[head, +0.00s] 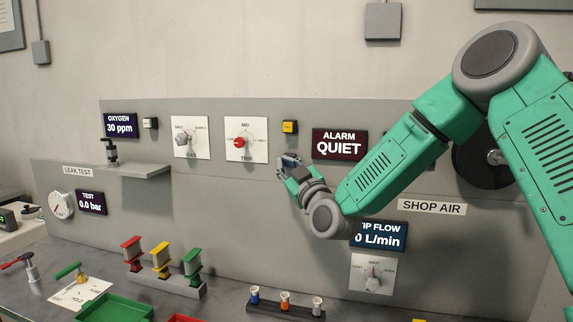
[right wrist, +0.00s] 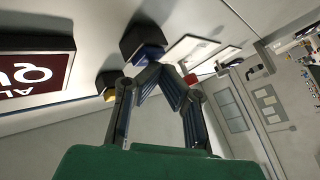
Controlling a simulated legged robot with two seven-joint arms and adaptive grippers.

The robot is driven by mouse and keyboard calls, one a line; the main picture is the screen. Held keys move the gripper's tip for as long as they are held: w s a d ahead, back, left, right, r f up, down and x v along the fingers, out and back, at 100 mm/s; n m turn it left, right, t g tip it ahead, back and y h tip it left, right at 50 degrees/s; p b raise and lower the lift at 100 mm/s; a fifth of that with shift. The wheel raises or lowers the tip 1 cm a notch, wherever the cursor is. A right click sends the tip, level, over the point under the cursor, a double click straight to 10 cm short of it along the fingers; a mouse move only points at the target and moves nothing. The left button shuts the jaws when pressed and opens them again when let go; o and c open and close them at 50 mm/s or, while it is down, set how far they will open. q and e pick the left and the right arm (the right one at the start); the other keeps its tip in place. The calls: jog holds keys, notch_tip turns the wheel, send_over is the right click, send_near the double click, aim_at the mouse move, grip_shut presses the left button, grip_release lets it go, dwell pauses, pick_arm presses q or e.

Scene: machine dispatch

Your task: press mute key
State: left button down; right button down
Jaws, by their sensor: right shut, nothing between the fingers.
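A small yellow-faced key (head: 290,127) sits on the grey panel, left of the alarm display (head: 338,145), which reads QUIET. Its lettering is too small to read. In the right wrist view its yellow edge (right wrist: 109,96) shows on a dark housing. A second dark housing with a blue face (right wrist: 149,52) shows there beside it; in the head view my gripper seems to cover it. My right gripper (head: 288,161) is shut and empty, just below the yellow key. Its fingertips (right wrist: 155,72) are close to the blue face; I cannot tell whether they touch. My left gripper is out of view.
Left of the yellow key are the TRIP dial (head: 240,143) with a red knob and the GAS dial (head: 184,138). A shelf (head: 145,170) juts out at left. Below stand coloured clamps (head: 160,260) and a small rack (head: 286,306). My right arm covers the panel's right part.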

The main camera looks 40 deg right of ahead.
jog(key=shift+s, duration=0.1)
dwell(0.3)
jog(key=shift+s+a+f, duration=0.1)
jog(key=shift+s+a, duration=0.45)
jog(key=shift+s, duration=0.05)
jog(key=shift+a, duration=0.1)
jog(key=shift+s+a+b, duration=0.55)
jog(key=shift+s+a, duration=1.05)
jog(key=shift+a, duration=0.25)
jog(key=shift+f, duration=0.1)
